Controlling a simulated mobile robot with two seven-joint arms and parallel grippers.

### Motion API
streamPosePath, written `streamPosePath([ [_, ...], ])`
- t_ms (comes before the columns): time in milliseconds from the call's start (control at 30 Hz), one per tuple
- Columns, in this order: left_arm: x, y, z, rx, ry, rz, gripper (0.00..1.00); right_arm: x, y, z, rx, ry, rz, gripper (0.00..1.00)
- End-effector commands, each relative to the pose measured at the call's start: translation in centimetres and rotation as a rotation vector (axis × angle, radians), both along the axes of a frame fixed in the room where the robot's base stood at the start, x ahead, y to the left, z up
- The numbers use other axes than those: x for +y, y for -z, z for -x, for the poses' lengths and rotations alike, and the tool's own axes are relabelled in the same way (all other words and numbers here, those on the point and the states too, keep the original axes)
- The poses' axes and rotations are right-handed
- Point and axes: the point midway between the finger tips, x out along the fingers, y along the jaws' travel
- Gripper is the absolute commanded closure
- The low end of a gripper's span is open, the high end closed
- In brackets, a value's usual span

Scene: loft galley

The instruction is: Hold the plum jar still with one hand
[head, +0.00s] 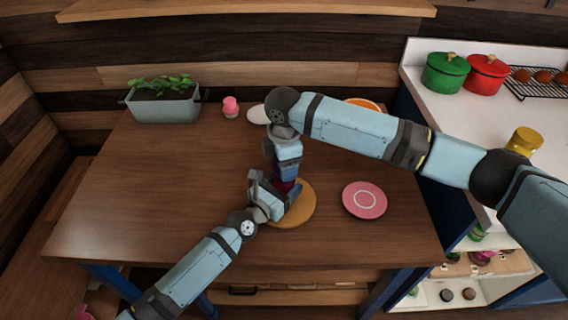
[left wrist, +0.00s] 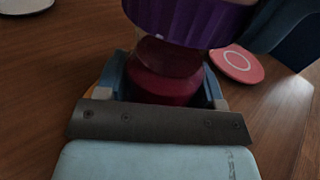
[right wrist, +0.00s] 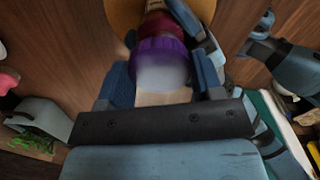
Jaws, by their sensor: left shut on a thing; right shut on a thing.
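The plum jar (head: 284,186) stands upright over a round wooden board (head: 303,212) on the table. Its dark red body (left wrist: 165,88) sits between the fingers of my left gripper (head: 272,200), which is shut on it from the side. A ribbed purple lid (left wrist: 190,20) is at the top of the jar. My right gripper (head: 288,168) comes from above and is shut on the lid, whose pale top (right wrist: 163,70) shows in the right wrist view. In the head view the grippers hide most of the jar and lid.
A pink plate (head: 364,200) lies right of the board. A planter (head: 164,106), a small pink object (head: 231,107) and a white disc (head: 258,115) stand at the back. An orange-rimmed plate (head: 366,104) is partly behind my right arm. The table's left side is clear.

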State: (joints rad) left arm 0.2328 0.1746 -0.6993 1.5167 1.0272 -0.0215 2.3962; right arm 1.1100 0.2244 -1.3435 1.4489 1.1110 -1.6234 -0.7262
Motion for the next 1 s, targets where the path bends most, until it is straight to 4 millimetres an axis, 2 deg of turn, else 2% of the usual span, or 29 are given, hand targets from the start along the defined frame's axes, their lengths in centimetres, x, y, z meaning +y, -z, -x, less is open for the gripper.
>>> streamPosePath([
  [267,0.0,0.0,0.0,0.000,0.000,0.000,1.00,0.0,-0.4,0.0,-0.001,0.000,0.000,0.68],
  [567,0.0,0.0,0.0,0.000,0.000,0.000,1.00,0.0,-3.8,-0.1,-0.002,0.000,-0.001,0.68],
  [767,0.0,0.0,0.0,0.000,0.000,0.000,1.00,0.0,-4.0,0.0,0.000,0.000,0.001,0.68],
  [800,0.0,0.0,0.0,0.000,0.000,0.000,0.36,0.0,-4.0,0.0,0.000,0.000,0.000,0.68],
  [900,0.0,0.0,0.0,0.000,0.000,0.000,0.13,0.0,-4.0,0.0,0.000,0.000,0.000,0.68],
  [933,0.0,0.0,0.0,0.000,0.000,0.000,0.08,0.0,-4.0,0.0,0.000,0.000,0.000,0.68],
  [1000,0.0,0.0,0.0,0.000,0.000,0.000,0.08,0.0,-4.0,0.0,0.000,0.000,0.000,0.68],
])
